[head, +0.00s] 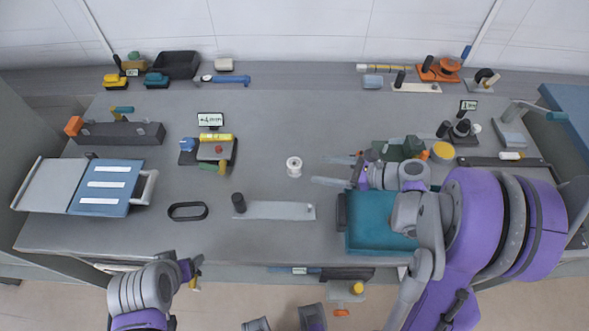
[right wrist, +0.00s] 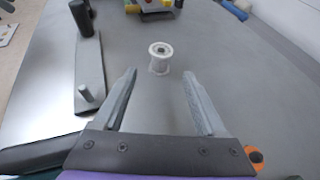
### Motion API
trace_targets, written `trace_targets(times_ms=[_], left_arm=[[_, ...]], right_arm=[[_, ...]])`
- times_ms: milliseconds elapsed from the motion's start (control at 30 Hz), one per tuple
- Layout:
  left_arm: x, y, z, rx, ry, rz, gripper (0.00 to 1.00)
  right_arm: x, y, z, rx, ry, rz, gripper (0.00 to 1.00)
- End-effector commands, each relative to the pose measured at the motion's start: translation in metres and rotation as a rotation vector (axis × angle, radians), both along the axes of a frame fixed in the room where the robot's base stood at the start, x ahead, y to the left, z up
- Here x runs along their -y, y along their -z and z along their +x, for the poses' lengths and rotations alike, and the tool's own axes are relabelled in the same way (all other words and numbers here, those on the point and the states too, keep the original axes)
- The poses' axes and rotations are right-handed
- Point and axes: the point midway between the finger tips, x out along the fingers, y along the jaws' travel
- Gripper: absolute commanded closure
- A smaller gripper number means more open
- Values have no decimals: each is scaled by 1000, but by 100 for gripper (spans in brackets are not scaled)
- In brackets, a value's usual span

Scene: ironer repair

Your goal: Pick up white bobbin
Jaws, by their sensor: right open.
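The white bobbin (head: 294,167) stands upright on the grey worktable (head: 270,135) near the middle in the head view. In the right wrist view the bobbin (right wrist: 160,58) is just beyond the fingertips, centred between them. My right gripper (head: 318,170) is open and empty, reaching in from the right with its fingers pointing at the bobbin. A small gap separates the fingertips from it. The fingers also show in the right wrist view (right wrist: 159,75). My left gripper (head: 192,272) is at the table's front edge, far from the bobbin; its finger opening is unclear.
A metal plate with a black knob (head: 272,210) lies in front of the bobbin. A black oval ring (head: 187,211) is to its left. A teal tray (head: 370,238) sits under my right arm. A small fixture with a yellow cylinder (head: 215,137) stands back left. Table around the bobbin is clear.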

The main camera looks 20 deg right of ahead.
Motion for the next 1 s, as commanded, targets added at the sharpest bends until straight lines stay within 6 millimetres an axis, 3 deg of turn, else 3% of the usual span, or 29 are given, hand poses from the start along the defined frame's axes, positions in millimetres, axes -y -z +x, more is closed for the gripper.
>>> trace_targets(times_ms=[733, 1000], left_arm=[[0, -6, 1, 3, 0, 0, 28], [0, -6, 1, 3, 0, 0, 28]], right_arm=[[-70, 35, 55, 0, -3, 1, 26], [-77, 39, 61, 0, 1, 1, 26]])
